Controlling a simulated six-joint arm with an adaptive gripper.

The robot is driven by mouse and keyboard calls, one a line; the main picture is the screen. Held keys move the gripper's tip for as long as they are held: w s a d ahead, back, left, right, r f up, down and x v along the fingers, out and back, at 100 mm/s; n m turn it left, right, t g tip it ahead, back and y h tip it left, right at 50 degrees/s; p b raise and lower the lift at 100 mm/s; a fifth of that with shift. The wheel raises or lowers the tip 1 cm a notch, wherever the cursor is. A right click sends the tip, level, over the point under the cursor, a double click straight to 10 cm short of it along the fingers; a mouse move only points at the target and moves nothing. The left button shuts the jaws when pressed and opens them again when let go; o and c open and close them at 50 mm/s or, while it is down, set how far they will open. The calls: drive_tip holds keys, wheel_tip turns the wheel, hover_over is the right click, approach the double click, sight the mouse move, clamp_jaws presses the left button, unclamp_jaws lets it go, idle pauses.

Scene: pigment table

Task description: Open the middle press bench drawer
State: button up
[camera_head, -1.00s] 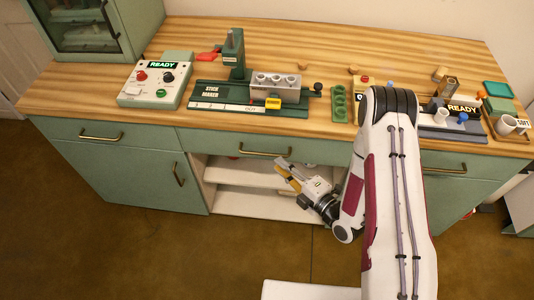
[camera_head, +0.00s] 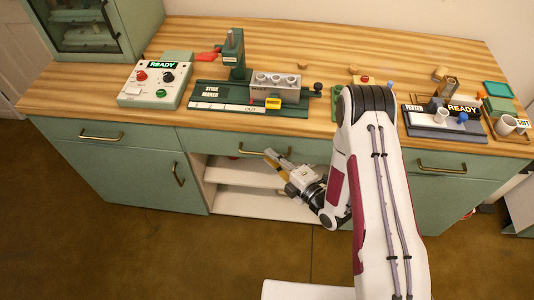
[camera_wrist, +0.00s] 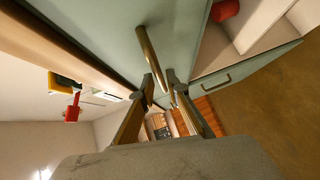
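The middle drawer (camera_head: 213,143) of the green press bench is closed, its front flush with the bench. Its brass bar handle (camera_head: 250,153) is partly hidden behind my gripper (camera_head: 273,157) in the head view. In the wrist view, the handle (camera_wrist: 149,52) runs down toward the gap between my two fingertips (camera_wrist: 161,80). The fingers are apart, close to the handle. I cannot tell whether they touch it.
An open shelf (camera_head: 245,177) lies below the drawer, with a red object (camera_wrist: 224,10) inside. The left drawer (camera_head: 75,131) and right drawer handle (camera_head: 442,169) flank it. The wooden benchtop (camera_head: 330,50) carries a stick maker (camera_head: 250,95), a control box (camera_head: 155,85) and a tester (camera_head: 440,120).

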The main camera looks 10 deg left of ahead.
drive_tip(key=shift+x, duration=1.3)
drive_tip(key=shift+c, duration=0.5)
clamp_jaws()
drive_tip(key=s, duration=1.4)
drive_tip(key=shift+s, duration=0.25)
drive_tip(key=shift+o, duration=0.5)
unclamp_jaws()
drive_tip(key=shift+w, duration=0.15)
